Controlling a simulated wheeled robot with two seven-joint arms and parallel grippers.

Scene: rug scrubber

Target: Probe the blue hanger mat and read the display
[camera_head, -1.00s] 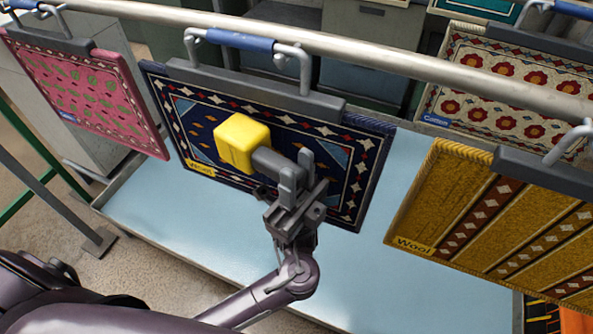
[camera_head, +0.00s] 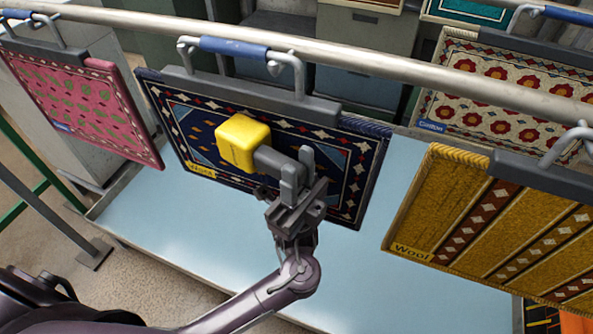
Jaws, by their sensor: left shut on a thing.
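The blue hanger mat (camera_head: 207,120) hangs from the rail by a hanger with a blue grip (camera_head: 234,47). It is dark blue with a patterned border and a yellow label (camera_head: 200,169), partly covered. My left gripper (camera_head: 297,172) is shut on the grey handle of a yellow probe (camera_head: 243,141). The probe's yellow head is in front of the mat and overlaps its middle; I cannot tell whether it touches. No display face shows from this side. My right gripper is not in view.
A metal rail (camera_head: 360,62) crosses above. A pink mat (camera_head: 85,100) hangs at left, a gold wool mat (camera_head: 490,220) at right, and a red-flowered cotton mat (camera_head: 500,90) behind. A pale blue tray (camera_head: 180,230) lies below, its surface clear.

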